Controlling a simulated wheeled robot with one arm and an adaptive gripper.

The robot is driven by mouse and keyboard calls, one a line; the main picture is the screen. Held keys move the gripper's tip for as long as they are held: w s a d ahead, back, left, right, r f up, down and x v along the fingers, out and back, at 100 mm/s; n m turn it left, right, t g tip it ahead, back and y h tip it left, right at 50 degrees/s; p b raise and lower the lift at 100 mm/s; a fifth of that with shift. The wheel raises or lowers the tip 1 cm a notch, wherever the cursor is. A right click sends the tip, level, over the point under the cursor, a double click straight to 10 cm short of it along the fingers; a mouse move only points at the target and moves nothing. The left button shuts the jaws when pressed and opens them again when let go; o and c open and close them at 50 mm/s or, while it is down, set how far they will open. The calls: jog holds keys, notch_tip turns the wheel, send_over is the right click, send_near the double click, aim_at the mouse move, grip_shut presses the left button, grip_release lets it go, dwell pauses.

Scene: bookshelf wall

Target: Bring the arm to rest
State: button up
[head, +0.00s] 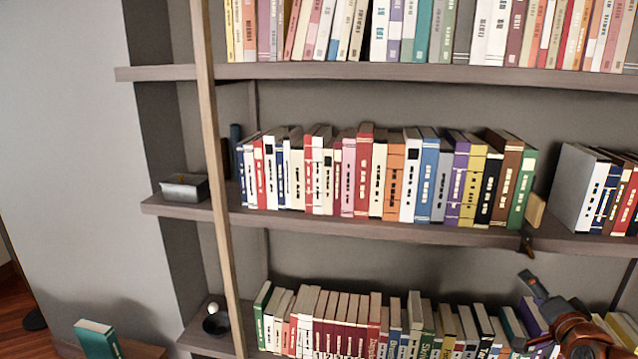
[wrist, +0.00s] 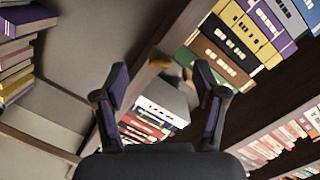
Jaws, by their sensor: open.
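My gripper (wrist: 160,73) is open and empty in the wrist view, its two dark fingers spread apart with nothing between their tips. Behind them are the shelf edge and books, and no finger is seen touching a book. In the head view, part of my arm (head: 580,335) reaches in at the lower right, in front of the bottom shelf's books. A dark finger-like part of it points up toward the middle shelf, and the gripper's opening cannot be made out there.
Books fill the top shelf (head: 420,72), middle shelf (head: 380,230) and bottom shelf. A small wooden block (head: 535,210) stands by the green book (head: 522,190). A metal tray (head: 185,187) sits left of a wooden upright (head: 212,150). A teal book (head: 97,338) is at lower left.

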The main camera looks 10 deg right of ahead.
jog(key=s+a+f+n+g+y, duration=0.1)
jog(key=a+f+n+g+y, duration=0.3)
jog(key=a, duration=0.7)
jog(key=s+a+f+n+g+y, duration=0.15)
jog(key=a+f+n+g, duration=0.3)
jog(key=a, duration=0.55)
jog(key=s+a+r+n+g, duration=0.1)
jog(key=s+a+g, duration=0.2)
jog(key=s+a, duration=0.2)
jog(key=s+a+r+n+g+h, duration=0.1)
jog(key=s+a, duration=0.4)
jog(key=s, duration=0.7)
jog(key=s+a+r+n+g+p, duration=0.1)
jog(key=s+a+r+n+g, duration=0.1)
jog(key=s+a+g, duration=0.3)
jog(key=s+n, duration=0.1)
jog(key=s, duration=0.2)
jog(key=shift+s+a+r, duration=0.25)
jog(key=shift+s+r, duration=0.05)
